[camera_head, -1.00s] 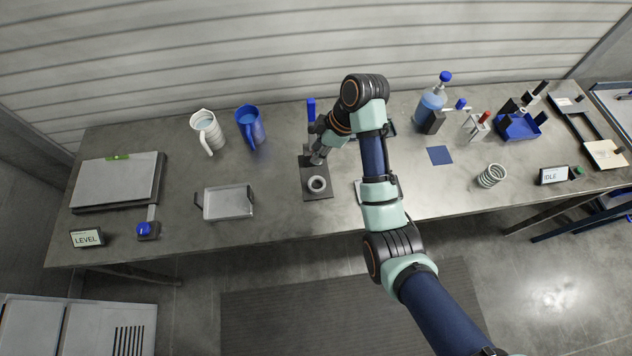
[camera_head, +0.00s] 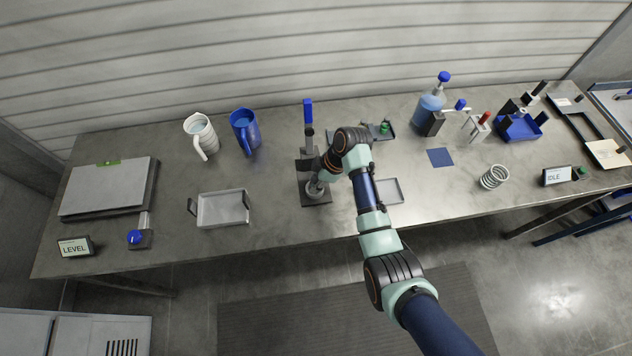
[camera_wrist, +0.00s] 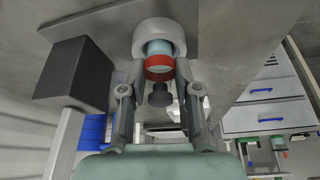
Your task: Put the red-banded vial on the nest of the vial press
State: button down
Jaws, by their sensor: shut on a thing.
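In the wrist view the red-banded vial (camera_wrist: 159,64) is between the fingers of my gripper (camera_wrist: 160,75), which is shut on it. It has a pale blue body, a red band and a dark cap. Its far end overlaps the pale ring of the nest (camera_wrist: 160,28); I cannot tell whether it is seated or just above. In the head view my gripper (camera_head: 316,187) is over the nest, hiding the vial and most of the ring. The vial press (camera_head: 308,125), with a blue lever handle, stands just behind on its dark base plate (camera_head: 318,202).
A small tray (camera_head: 388,192) lies right of the press, and a dark tray (camera_head: 381,132) with a green-capped item stands behind my arm. A metal tray (camera_head: 222,209), blue jug (camera_head: 245,130) and white jug (camera_head: 201,135) are to the left.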

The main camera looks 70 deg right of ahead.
jog(key=shift+f, duration=0.1)
jog(key=c, duration=0.8)
grip_release()
jog(key=p+v, duration=0.2)
jog(key=v, duration=1)
